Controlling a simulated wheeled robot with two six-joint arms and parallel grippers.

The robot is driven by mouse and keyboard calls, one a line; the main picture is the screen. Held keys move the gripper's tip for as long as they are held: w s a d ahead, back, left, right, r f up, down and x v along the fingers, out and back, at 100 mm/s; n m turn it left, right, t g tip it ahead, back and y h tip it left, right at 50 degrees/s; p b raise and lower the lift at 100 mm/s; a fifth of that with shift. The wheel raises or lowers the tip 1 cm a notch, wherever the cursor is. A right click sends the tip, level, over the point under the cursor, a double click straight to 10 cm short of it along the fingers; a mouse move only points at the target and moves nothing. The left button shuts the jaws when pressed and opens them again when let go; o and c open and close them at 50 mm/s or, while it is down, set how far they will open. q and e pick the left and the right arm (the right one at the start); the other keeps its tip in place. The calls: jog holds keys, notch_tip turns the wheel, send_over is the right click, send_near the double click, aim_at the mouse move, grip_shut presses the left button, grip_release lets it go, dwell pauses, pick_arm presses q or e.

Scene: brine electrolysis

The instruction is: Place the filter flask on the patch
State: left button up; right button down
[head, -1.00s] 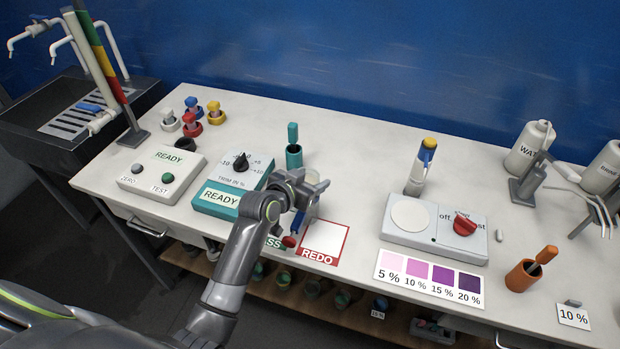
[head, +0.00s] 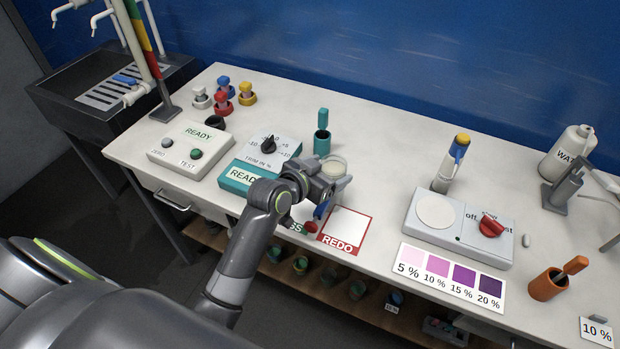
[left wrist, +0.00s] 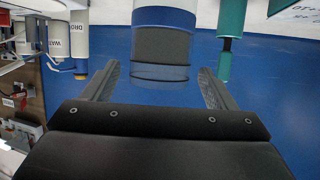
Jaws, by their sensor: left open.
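In the left wrist view a clear cylinder with a dark grey band and blue collar (left wrist: 162,45) lies between the spread fingers, a gap on each side. My left gripper is open and holds nothing. The red-framed REDO patch (head: 350,224) is bare at the front edge.
A teal holder (head: 321,143) stands close behind the vessel. The teal trim box (head: 238,176) is left of my gripper. The bench middle behind is clear.

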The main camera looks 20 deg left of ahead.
pick_arm(q)
jog(key=v, duration=0.7)
jog(key=shift+s+b, duration=0.35)
jog(key=shift+b, duration=0.1)
jog(key=shift+r, duration=0.1)
jog(key=s+a+f+n+g+y, duration=0.1)
jog(key=s+a+f+g+y, duration=0.2)
jog(key=s, duration=0.6)
jog(key=s+a+f+n+g+y, duration=0.1)
jog(key=s+a+f+n+g, duration=0.2)
jog(key=s+f, duration=0.45)
jog(key=s+a+f+g+y, duration=0.2)
jog(key=s+a+g, duration=0.15)
jog(key=s, duration=0.75)
notch_tip(320, 180, down, 25)
jog(key=a+b, duration=0.1)
jog(key=a, duration=0.1)
jog(key=s+d+f+g+h+b, duration=0.1)
jog(key=s+f+g, duration=0.1)
jog(key=s+f, duration=1.2)
notch_tip(320, 180, down, 4)
jog(key=shift+s+d+r, duration=0.2)
jog(key=shift+s+r, duration=0.05)
jog(key=shift+s, duration=0.05)
